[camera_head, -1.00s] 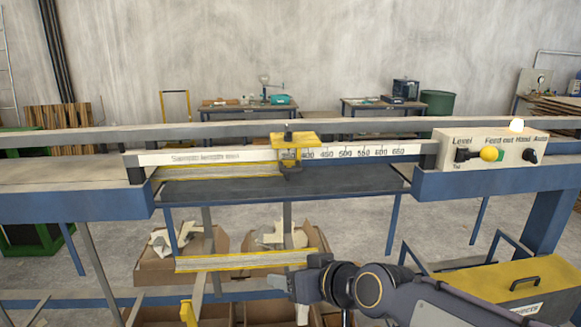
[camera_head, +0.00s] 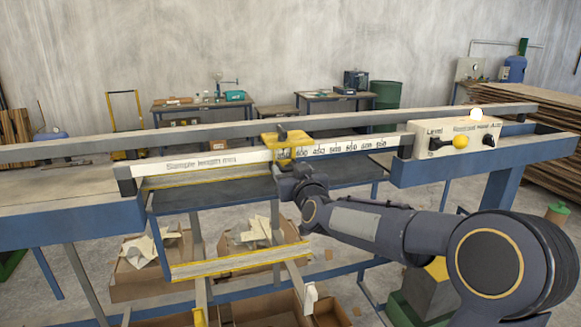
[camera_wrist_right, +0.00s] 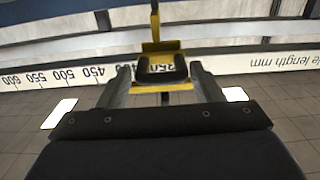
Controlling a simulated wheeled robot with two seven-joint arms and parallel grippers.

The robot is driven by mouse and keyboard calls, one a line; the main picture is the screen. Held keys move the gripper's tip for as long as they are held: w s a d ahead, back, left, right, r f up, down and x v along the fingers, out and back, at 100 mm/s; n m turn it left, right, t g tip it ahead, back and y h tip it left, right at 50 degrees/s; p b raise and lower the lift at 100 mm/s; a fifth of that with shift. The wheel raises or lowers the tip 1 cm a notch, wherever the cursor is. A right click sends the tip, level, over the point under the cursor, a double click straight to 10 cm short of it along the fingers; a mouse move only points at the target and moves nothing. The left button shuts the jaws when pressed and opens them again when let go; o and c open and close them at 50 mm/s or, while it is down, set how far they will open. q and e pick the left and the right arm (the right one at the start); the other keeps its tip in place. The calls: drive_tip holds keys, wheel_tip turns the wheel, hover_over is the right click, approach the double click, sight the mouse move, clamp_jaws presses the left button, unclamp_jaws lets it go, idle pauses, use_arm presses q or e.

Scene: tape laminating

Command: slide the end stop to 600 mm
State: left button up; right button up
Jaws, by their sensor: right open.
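The end stop (camera_head: 288,147) is a yellow block with a dark clamp on the white sample-length scale (camera_head: 212,163). It sits near the low-number end, left of the larger numbers, in the head view. In the right wrist view the end stop (camera_wrist_right: 160,46) is upright ahead, with numbers near 350 beside it and 600 far to the left. My right gripper (camera_head: 290,172) is just in front of and below the stop. In the wrist view its open fingers (camera_wrist_right: 160,78) lie on either side of the stop's black handle; contact cannot be told. My left gripper is not in view.
A grey rail (camera_head: 180,138) runs behind the scale. The control box (camera_head: 455,139) with a yellow knob stands at the scale's right end. A yellow-edged bar (camera_head: 240,262) and cardboard boxes (camera_head: 150,278) are below. The scale between stop and box looks clear.

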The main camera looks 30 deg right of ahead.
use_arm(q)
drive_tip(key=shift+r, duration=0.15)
use_arm(e)
drive_tip(key=shift+w+d, duration=0.15)
drive_tip(key=shift+w, duration=0.3)
drive_tip(key=shift+c, duration=0.5)
